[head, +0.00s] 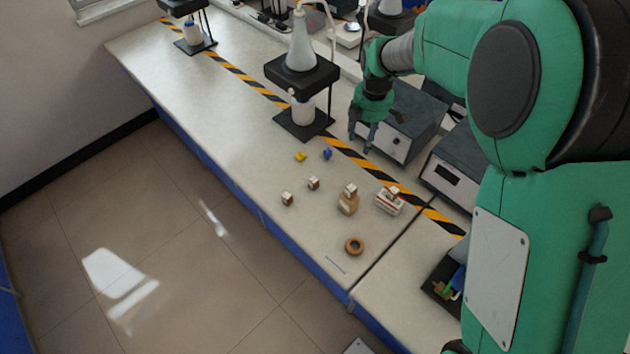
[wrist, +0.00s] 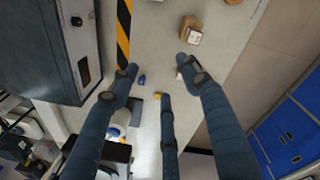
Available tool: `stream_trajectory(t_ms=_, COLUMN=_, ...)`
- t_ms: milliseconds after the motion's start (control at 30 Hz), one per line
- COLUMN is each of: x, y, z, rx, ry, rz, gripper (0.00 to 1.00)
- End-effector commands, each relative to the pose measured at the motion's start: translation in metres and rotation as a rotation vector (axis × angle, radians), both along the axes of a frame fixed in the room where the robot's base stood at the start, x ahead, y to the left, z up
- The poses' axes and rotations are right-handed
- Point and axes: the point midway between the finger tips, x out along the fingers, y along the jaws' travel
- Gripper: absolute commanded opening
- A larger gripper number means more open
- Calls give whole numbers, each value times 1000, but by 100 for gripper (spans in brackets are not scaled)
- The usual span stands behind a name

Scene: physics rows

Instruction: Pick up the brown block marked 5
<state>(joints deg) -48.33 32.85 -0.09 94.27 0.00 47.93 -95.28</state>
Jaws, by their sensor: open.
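Two small brown blocks with white tops, a left one (head: 287,199) and a right one (head: 313,184), sit apart on the bench in the head view. A larger brown block with a white label (head: 348,203) stands nearer; it appears near the top of the wrist view (wrist: 188,28). No marking is legible, so I cannot tell which one bears the 5. My gripper (head: 362,138) is open and empty above the bench, beyond the blocks and by the grey instruments. Its dark fingers spread in the wrist view (wrist: 160,80); one partly hides a small light piece.
A yellow piece (head: 300,156) and blue piece (head: 327,153) lie beyond the blocks. A red-and-white box (head: 389,201) and brown ring (head: 355,246) lie nearer. A flask stand (head: 302,75) and grey instruments (head: 405,118) flank my gripper.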

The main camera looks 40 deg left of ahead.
Motion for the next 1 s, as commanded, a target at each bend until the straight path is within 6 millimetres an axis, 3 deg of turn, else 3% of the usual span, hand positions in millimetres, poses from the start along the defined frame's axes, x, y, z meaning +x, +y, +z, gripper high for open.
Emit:
stream_trajectory(t_ms=100, x=-17, y=36, z=-33, rx=-22, ry=11, rz=126, gripper=47)
stream_trajectory(t_ms=300, x=-50, y=89, z=-86, rx=-53, ry=25, rz=335, gripper=47)
stream_trajectory(t_ms=500, x=-77, y=123, z=-127, rx=-72, ry=35, rz=486, gripper=47)
stream_trajectory(t_ms=700, x=-88, y=135, z=-143, rx=-80, ry=39, rz=546, gripper=47)
stream_trajectory(t_ms=1000, x=-89, y=136, z=-144, rx=-80, ry=39, rz=549, gripper=47)
